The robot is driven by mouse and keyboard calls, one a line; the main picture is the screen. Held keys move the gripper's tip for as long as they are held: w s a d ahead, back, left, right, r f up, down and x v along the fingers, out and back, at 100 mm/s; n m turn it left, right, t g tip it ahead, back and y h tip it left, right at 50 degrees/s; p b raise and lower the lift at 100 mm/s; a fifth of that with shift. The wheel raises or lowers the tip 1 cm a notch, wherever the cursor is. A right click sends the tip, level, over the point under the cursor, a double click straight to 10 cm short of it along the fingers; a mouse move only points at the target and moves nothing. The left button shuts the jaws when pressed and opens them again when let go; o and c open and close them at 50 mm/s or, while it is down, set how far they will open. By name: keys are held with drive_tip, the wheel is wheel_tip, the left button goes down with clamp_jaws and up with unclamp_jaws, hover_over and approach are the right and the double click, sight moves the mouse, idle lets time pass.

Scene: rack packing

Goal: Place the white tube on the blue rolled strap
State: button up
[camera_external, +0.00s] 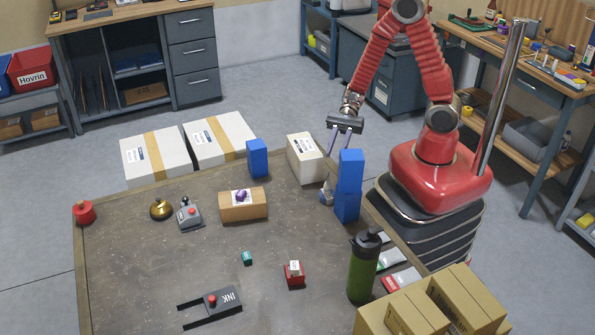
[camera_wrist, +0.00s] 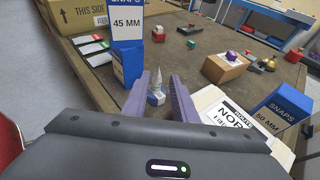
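A small white pointed thing (camera_external: 326,190), which looks like the white tube, stands upright on the table beside the stacked blue boxes. It also shows between my fingers in the wrist view (camera_wrist: 157,78). A small blue piece (camera_wrist: 156,98) shows at its base; this may be the blue rolled strap, but I cannot tell whether the tube rests on it or stands against it. My gripper (camera_external: 339,151) is above and behind them, its two purple fingers apart and empty. In the wrist view the open fingers (camera_wrist: 160,90) frame the pair, with a visible gap.
Two stacked blue boxes (camera_external: 348,190) stand close on the right. A white box (camera_external: 305,158) lies close on the left, with another blue box (camera_external: 257,158) beyond. A green bottle (camera_external: 363,268) stands towards the front. The middle of the table (camera_external: 150,260) is mostly clear.

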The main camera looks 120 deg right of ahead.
drive_tip(key=v, duration=0.4)
drive_tip(key=shift+a, duration=0.1)
idle(0.5)
drive_tip(key=s+a+r+n+g+h, duration=0.35)
drive_tip(key=s+a+n+g, duration=0.4)
drive_tip(key=a+n, duration=0.55)
drive_tip(key=s+d+r+n+t+h, duration=0.1)
drive_tip(key=d+r+n+t+h, duration=0.2)
drive_tip(key=r+n+h, duration=0.3)
drive_tip(key=shift+s+r+n, duration=0.2)
drive_tip(key=shift+r+n, duration=2.45)
drive_tip(key=shift+n, duration=1.35)
